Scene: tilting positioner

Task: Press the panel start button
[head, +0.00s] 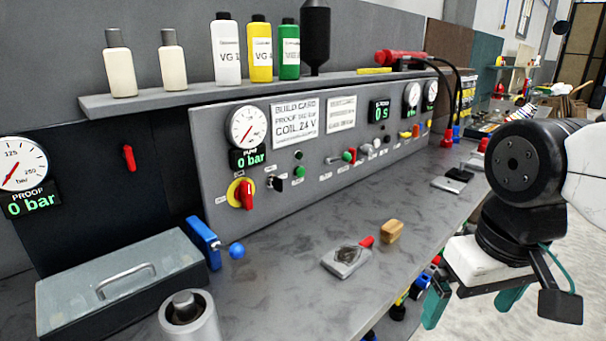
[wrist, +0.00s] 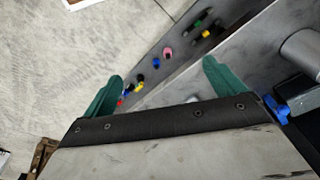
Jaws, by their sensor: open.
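The grey control panel (head: 225,140) stands along the back of the bench in the head view. The labels are too small to read, so I cannot tell which is the start button. My gripper (head: 472,302) hangs low at the right, off the bench's front edge and well apart from the panel. Its teal fingers are spread and empty, also in the wrist view (wrist: 160,88). The panel face is not visible there.
On the panel are a red-and-yellow rotary switch (head: 242,194) and a gauge (head: 246,127). A toolbox (head: 120,280), blue clamp (head: 204,242), metal cylinder (head: 189,318), grey block (head: 346,262) and wooden piece (head: 391,231) occupy the bench. A bottle shelf (head: 200,92) overhangs the panel.

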